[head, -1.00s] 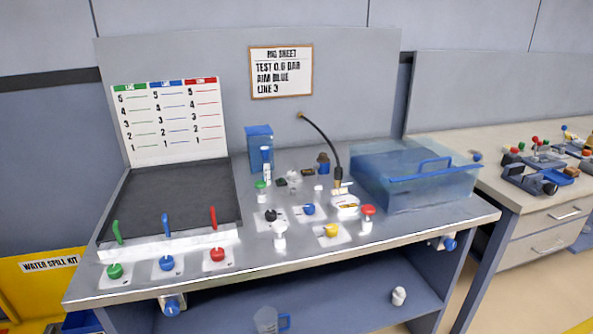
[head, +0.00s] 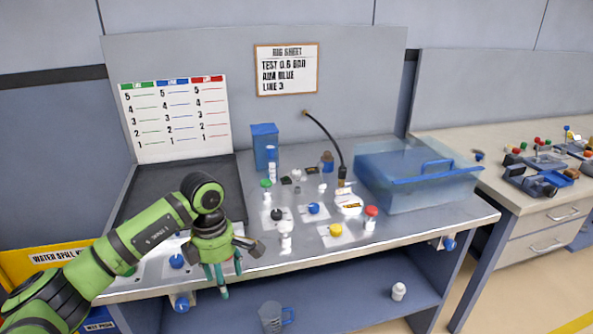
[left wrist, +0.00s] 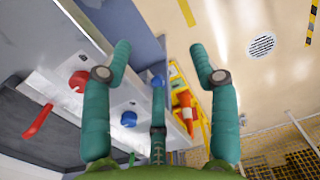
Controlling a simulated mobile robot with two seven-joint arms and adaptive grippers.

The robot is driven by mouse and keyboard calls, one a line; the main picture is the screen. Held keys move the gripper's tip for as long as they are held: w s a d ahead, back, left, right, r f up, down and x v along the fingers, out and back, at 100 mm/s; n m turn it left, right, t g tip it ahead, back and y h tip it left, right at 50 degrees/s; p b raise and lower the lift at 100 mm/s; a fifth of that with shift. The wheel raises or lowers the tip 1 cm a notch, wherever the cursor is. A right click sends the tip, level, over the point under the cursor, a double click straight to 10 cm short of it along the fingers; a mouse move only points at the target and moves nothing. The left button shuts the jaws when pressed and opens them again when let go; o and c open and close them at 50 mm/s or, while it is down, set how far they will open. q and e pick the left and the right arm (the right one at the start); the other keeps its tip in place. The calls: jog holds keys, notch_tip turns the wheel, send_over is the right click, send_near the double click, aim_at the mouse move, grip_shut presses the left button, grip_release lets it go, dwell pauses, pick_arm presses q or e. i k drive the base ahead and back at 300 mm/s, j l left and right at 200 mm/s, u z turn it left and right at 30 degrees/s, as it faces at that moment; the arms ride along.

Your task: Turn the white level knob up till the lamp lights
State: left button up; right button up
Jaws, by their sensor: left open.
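My left gripper (head: 222,284) is open and empty, pointing down at the bench's front edge. In the left wrist view its teal fingers (left wrist: 160,58) are spread with nothing between them. A red knob (left wrist: 78,81) and a blue knob (left wrist: 128,118) on white plates lie beyond the left finger; the blue knob (head: 177,261) also shows in the head view. My gripper hides the red one there. Black (head: 276,214), blue (head: 314,208) and yellow (head: 336,230) knobs sit mid-bench. A white-topped piece (head: 286,228) stands before the black knob; I cannot tell whether it is the level knob. I see no lit lamp.
A clear blue tank (head: 420,190) stands at the bench's right, with a black hose (head: 325,135) left of it. Red-capped (head: 371,213) and green-capped (head: 265,186) bottles stand nearby. A jug (head: 272,317) is on the shelf below. The bench's front right is clear.

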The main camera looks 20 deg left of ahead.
aim_at(296, 173)
jog(key=i, duration=2)
